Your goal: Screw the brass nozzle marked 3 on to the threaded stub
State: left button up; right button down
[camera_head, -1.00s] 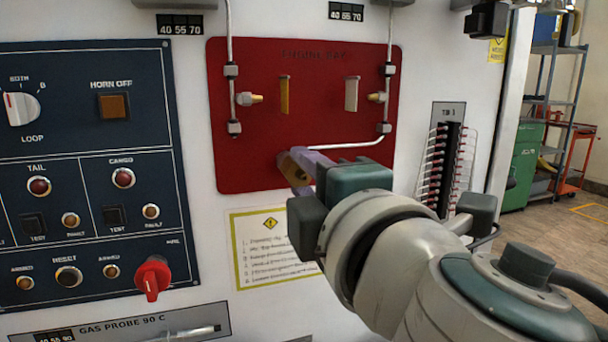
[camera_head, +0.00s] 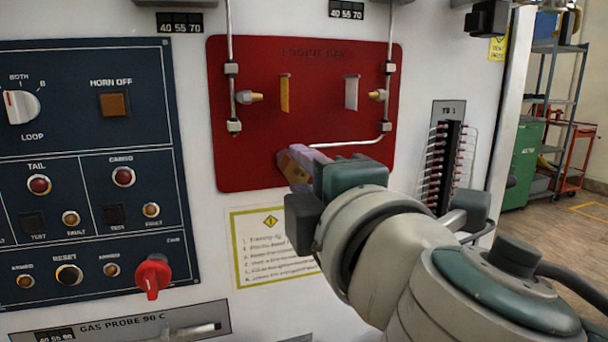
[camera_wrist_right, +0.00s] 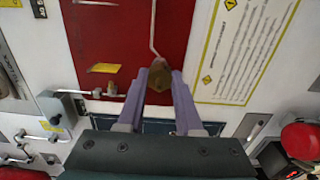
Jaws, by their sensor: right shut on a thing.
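My right gripper (camera_head: 295,165) is in front of the lower middle of the red panel (camera_head: 240,165). In the right wrist view its two lilac fingers (camera_wrist_right: 160,88) are shut on a brass nozzle (camera_wrist_right: 159,76), which sits between the tips. No number can be read on the nozzle. In the head view the fingers mostly hide it. A bent silver tube (camera_head: 345,144) ends just beside the fingertips. The threaded stub cannot be made out; the nozzle and fingers may cover it, so I cannot tell whether they touch. My left gripper is not in view.
A terminal strip with wires (camera_head: 447,165) stands right of my wrist. A red knob (camera_head: 153,274) juts out lower left.

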jog(key=shift+w+a, duration=0.2)
jog(key=shift+w, duration=0.4)
jog(key=shift+f+m+b, duration=0.2)
jog(key=shift+m+b, duration=0.5)
jog(key=shift+m, duration=0.8)
jog(key=shift+r+m, duration=0.2)
jog(key=shift+m, duration=0.1)
jog(key=shift+f+m+b, duration=0.2)
jog(key=shift+m+b, duration=0.3)
jog(key=shift+m, duration=0.7)
jog(key=shift+r+m, duration=0.15)
jog(key=shift+m, duration=0.35)
